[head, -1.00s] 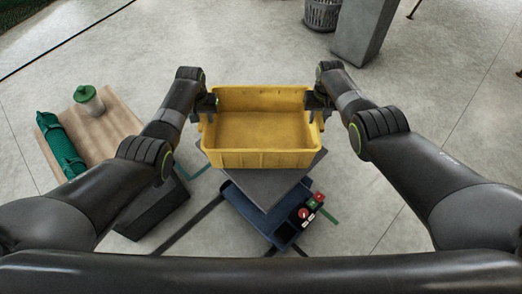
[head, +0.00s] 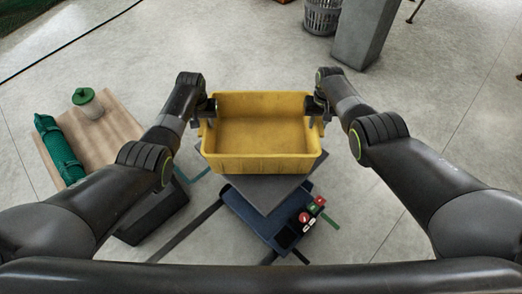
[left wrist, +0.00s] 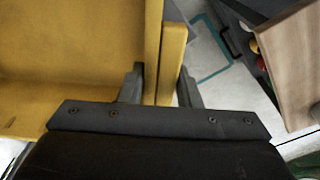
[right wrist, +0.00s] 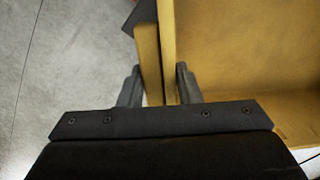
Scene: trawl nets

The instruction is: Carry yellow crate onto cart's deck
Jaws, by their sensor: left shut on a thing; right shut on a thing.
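The yellow crate (head: 262,165) is open-topped, looks empty and sits roughly level between my arms in the head view. My left gripper (head: 209,107) is shut on its left wall; in the left wrist view the fingers (left wrist: 161,75) straddle the crate's rim (left wrist: 152,40). My right gripper (head: 317,106) is shut on the right wall; the right wrist view shows its fingers (right wrist: 158,75) on either side of the rim (right wrist: 166,40). Beneath the crate is a flat grey platform (head: 268,194), perhaps the cart's deck, partly hidden. I cannot tell whether the crate touches it.
Below the platform is a blue base (head: 256,222) with red and green buttons (head: 312,208). A wooden-topped stand (head: 113,125) at left holds a green roll (head: 57,150) and a green-lidded jar (head: 88,103). A grey pillar (head: 360,35) and basket (head: 322,15) stand at the back.

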